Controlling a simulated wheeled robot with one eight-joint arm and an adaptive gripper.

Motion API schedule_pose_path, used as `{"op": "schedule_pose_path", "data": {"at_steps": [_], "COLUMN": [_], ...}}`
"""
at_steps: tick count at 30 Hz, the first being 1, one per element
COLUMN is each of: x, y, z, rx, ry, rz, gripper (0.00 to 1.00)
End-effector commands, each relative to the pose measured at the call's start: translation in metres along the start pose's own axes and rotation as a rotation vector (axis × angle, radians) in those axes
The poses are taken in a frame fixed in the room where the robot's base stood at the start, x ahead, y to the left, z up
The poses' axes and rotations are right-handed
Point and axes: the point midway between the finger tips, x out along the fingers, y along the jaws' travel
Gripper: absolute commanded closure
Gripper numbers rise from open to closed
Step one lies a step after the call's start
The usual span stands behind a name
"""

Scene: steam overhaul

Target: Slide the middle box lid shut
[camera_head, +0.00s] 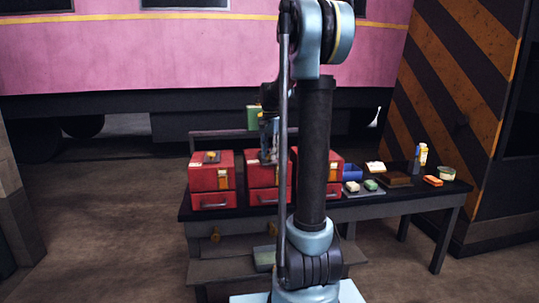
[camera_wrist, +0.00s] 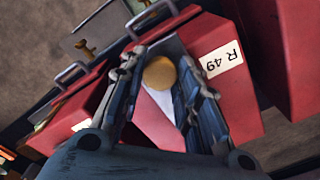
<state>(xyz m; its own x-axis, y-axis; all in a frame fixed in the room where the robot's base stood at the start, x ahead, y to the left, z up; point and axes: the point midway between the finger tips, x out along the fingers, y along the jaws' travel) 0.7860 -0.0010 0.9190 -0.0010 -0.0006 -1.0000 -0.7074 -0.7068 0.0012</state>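Three red boxes stand in a row on the dark table: the left box (camera_head: 200,181), the middle box (camera_head: 258,178) and the right box (camera_head: 334,163), partly hidden by my arm. My gripper (camera_head: 268,156) is over the middle box's top and hides much of it. In the wrist view, my gripper (camera_wrist: 158,66) points down at a red box (camera_wrist: 240,112) labelled "R 49". A round brass knob (camera_wrist: 160,73) on a grey plate sits between the fingers. The fingers are apart, with gaps visible beside the knob. How far the lid is open is unclear.
A blue bin (camera_head: 352,172), small blocks, a brown tray (camera_head: 397,180), an orange block (camera_head: 432,180) and a round tin (camera_head: 446,173) lie on the table's right. Neighbouring red boxes (camera_wrist: 288,50) stand close beside the labelled one. A striped pillar (camera_head: 440,100) stands behind at right.

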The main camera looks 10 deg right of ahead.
Motion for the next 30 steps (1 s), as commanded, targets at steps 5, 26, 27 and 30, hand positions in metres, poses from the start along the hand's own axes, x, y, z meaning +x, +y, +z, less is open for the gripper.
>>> {"op": "schedule_pose_path", "data": {"at_steps": [5,26,27,30], "x": [0.0,-0.001,-0.001,-0.001], "y": [-0.003,-0.051,-0.051,-0.052], "z": [-0.002,-0.049,-0.05,-0.05], "rx": [-0.001,-0.001,-0.001,-0.001], "ry": [-0.001,0.001,0.001,0.003], "rz": [-0.001,-0.004,-0.004,-0.006], "gripper": [1.0,1.0,1.0,1.0]}}
